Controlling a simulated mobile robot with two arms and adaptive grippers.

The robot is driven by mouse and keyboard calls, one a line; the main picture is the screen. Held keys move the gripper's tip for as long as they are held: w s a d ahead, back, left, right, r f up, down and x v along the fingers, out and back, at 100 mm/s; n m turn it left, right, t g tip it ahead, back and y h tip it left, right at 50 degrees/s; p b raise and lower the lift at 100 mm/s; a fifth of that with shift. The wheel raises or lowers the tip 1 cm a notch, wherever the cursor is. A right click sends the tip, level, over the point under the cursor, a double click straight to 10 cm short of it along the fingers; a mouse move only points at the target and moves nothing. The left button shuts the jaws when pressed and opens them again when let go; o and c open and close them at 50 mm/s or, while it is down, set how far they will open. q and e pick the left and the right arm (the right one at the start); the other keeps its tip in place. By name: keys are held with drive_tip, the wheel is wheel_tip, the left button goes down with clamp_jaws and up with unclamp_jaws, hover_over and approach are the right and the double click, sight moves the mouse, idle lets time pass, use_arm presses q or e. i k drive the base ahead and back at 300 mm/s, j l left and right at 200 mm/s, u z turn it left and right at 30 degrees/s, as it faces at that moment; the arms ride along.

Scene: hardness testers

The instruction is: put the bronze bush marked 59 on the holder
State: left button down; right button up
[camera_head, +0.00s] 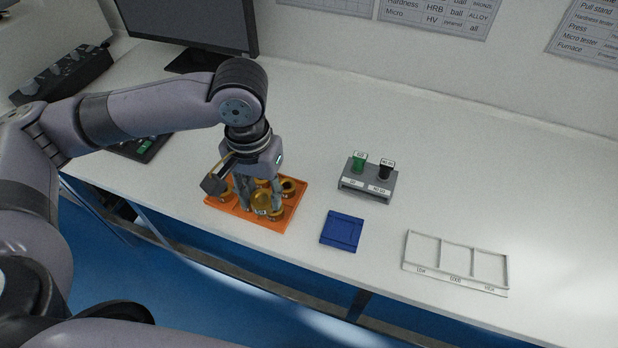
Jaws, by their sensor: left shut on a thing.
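Several bronze bushes sit in an orange tray (287,219) on the bench. My left gripper (261,204) points down over the tray, shut on a bronze bush (261,199) between its fingers. I cannot tell whether this bush is clear of the tray, and its number is too small to read. Another bush (289,187) lies at the tray's right side; the gripper partly hides the others. A flat blue square holder (341,231) lies empty on the bench, to the right of the tray. My right gripper is not in view.
A grey stand (367,183) holds a green piece (359,161) and a black piece (385,168). A white tray (440,256) with three empty labelled compartments lies at the right front. A monitor (190,24) and keyboard stand at back left. Bench behind the stand is clear.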

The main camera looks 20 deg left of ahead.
sight(342, 230)
drive_tip(key=j+z, duration=0.1)
drive_tip(key=z, duration=0.3)
drive_tip(key=j+z, duration=0.15)
drive_tip(key=z, duration=0.25)
drive_tip(key=j+z, duration=0.1)
drive_tip(key=z, duration=0.35)
drive_tip(key=k+j, duration=0.35)
drive_tip(key=j, duration=0.2)
